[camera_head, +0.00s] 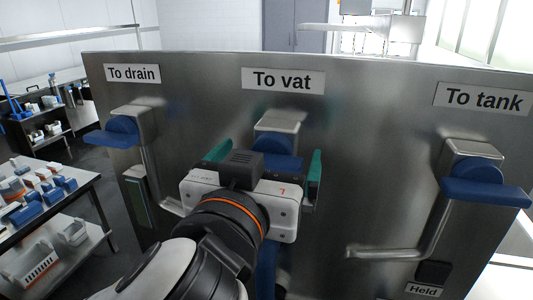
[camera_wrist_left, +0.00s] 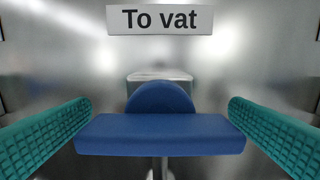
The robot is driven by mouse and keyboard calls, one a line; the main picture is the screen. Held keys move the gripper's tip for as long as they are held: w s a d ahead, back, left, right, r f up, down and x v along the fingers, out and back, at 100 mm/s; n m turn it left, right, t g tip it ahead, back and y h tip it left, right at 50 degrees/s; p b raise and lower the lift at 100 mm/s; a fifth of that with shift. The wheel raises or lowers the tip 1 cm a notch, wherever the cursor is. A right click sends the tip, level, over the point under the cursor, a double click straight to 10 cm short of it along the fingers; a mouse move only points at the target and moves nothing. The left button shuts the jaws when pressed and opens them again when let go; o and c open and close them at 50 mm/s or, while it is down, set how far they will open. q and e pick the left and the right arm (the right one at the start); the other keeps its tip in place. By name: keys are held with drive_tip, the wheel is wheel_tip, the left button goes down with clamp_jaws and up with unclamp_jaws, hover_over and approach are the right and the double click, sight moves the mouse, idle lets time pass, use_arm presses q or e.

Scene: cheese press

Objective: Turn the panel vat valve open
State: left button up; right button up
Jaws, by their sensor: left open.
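The vat valve has a blue handle (camera_wrist_left: 160,134) with a round blue hub, below the "To vat" label (camera_head: 283,80) on the metal panel. Its bar lies horizontal in the left wrist view. In the head view the handle (camera_head: 281,163) is partly hidden behind my left gripper. My left gripper (camera_head: 264,160) is open, with its teal fingers on either side of the handle. In the left wrist view the fingers (camera_wrist_left: 160,128) flank the bar's ends, with the left one very near it; whether they touch is unclear. My right gripper is not in view.
The steel panel (camera_head: 370,130) also carries a "To drain" valve with a blue handle (camera_head: 112,139) and a "To tank" valve with a blue handle (camera_head: 486,192). A pipe (camera_head: 385,253) runs below the tank valve near a "Held" label (camera_head: 423,290). Tables with loose items (camera_head: 40,205) stand left.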

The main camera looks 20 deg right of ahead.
use_arm(q)
drive_tip(key=shift+s, duration=0.15)
drive_tip(key=shift+c, duration=0.3)
drive_tip(key=c, duration=0.3)
drive_tip(key=shift+a, duration=0.1)
drive_tip(key=c, duration=0.5)
drive_tip(key=shift+c, duration=0.2)
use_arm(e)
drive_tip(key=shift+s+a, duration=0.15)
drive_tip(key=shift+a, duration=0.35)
